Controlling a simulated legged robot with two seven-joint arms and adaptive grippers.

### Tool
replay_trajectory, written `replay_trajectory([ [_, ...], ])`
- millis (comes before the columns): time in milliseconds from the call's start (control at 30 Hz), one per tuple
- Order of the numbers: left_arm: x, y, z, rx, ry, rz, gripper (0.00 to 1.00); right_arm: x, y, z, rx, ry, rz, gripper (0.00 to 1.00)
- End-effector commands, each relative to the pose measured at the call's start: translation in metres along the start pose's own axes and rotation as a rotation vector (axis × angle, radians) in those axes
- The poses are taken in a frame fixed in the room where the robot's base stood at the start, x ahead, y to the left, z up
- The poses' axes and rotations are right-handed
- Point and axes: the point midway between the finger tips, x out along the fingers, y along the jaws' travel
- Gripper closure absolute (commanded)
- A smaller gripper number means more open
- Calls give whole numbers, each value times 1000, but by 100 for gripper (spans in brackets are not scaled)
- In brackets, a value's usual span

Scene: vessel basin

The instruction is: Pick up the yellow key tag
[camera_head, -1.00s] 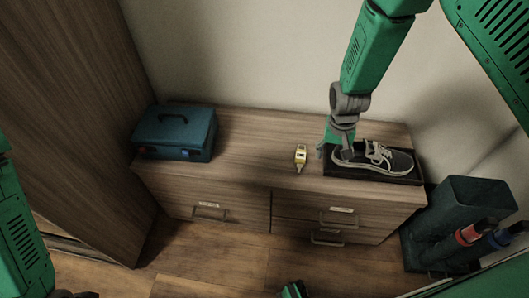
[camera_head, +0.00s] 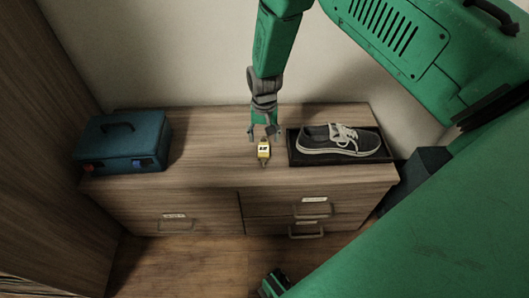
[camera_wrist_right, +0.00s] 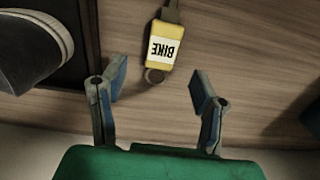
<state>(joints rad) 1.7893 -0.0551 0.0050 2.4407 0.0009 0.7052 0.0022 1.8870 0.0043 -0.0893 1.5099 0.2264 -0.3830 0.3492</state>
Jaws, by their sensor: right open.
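The yellow key tag (camera_head: 264,150) lies on the wooden dresser top, left of the shoe tray. In the right wrist view the tag (camera_wrist_right: 164,47) shows a white label reading "BIKE" upside down, with a dark round part at its near end. My right gripper (camera_head: 264,136) is open and hangs just behind the tag. In the wrist view the right gripper's fingertips (camera_wrist_right: 158,82) stand apart, with the tag centred ahead of the gap between them. They do not touch it.
A dark tray (camera_head: 293,152) with a grey shoe (camera_head: 338,139) stands close to the right of the tag. A blue toolbox (camera_head: 124,142) stands at the dresser's left end. The dresser top (camera_head: 207,150) between toolbox and tag is clear.

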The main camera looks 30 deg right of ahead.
Motion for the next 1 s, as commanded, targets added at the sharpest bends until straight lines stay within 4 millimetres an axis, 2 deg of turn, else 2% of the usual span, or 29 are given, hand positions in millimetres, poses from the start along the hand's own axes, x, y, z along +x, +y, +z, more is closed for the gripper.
replay_trajectory([
  [300,21,0,1,-1,0,0,45,46,2,5,-2,-1,2,45],
  [567,21,0,1,-1,0,0,45,49,3,4,-2,0,-1,45],
  [600,21,0,1,-1,0,0,45,49,3,4,-2,0,-1,52],
  [667,21,0,1,-1,0,0,45,49,3,4,-2,0,0,73],
  [700,21,0,1,-1,0,0,45,49,3,4,-2,0,0,87],
  [733,21,0,1,-1,0,0,45,49,3,4,-2,0,0,93],
  [1000,21,0,1,-1,0,0,45,49,2,5,-2,0,1,93],
])
